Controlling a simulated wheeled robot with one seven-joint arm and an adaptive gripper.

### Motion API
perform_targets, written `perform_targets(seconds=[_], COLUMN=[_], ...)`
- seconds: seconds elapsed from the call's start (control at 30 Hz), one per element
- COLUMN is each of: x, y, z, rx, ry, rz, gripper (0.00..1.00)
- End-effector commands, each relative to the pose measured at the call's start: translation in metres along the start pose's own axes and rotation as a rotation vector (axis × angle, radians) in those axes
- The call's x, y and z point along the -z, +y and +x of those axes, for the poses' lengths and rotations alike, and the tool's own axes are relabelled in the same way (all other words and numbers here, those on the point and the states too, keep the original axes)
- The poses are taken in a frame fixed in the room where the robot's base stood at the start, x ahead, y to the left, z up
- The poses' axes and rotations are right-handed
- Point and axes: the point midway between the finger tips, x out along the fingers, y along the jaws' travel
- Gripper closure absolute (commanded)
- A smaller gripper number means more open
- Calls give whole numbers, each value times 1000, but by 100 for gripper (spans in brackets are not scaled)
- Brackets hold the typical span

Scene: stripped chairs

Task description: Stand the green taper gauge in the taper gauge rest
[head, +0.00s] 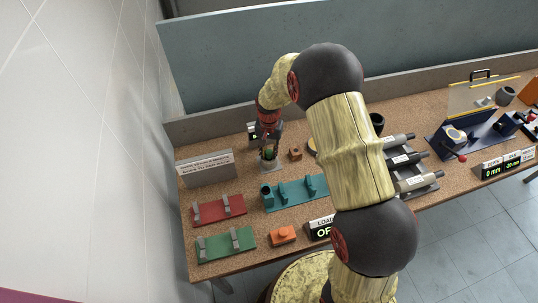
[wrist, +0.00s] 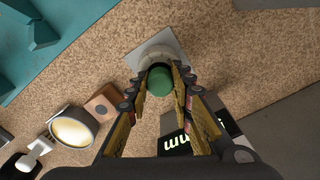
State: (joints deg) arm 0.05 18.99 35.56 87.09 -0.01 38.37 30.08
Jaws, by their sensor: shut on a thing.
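The green taper gauge (wrist: 160,80) is between the fingers of my gripper (wrist: 164,86), its round green end facing the wrist camera. In the head view, my gripper (head: 268,146) points down with a green part of the gauge (head: 268,153) between its fingers. A pale ring on a square grey plate, which looks like the taper gauge rest (wrist: 153,50), lies directly beyond the gauge in the wrist view. In the head view the rest (head: 270,167) is just under the gripper. The gauge's lower end is hidden; I cannot tell whether it is inside the ring.
A small wooden block with a hole (head: 295,154) is to the right of the gripper. A teal fixture (head: 296,191) lies in front. A grey readout box (wrist: 190,135) is close beside the fingers. A grey sign (head: 205,166) stands left. A rack of grey cylinders (head: 432,178) is right.

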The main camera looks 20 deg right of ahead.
Motion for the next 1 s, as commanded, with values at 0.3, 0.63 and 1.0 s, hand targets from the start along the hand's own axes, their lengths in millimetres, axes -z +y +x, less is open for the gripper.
perform_targets(seconds=[0.3,0.63,1.0], x=[0,1,1], y=[0,-1,0], z=[0,-12,-80], rx=[0,2,2], ry=[0,3,3], rz=[0,0,0], gripper=[100,100,100])
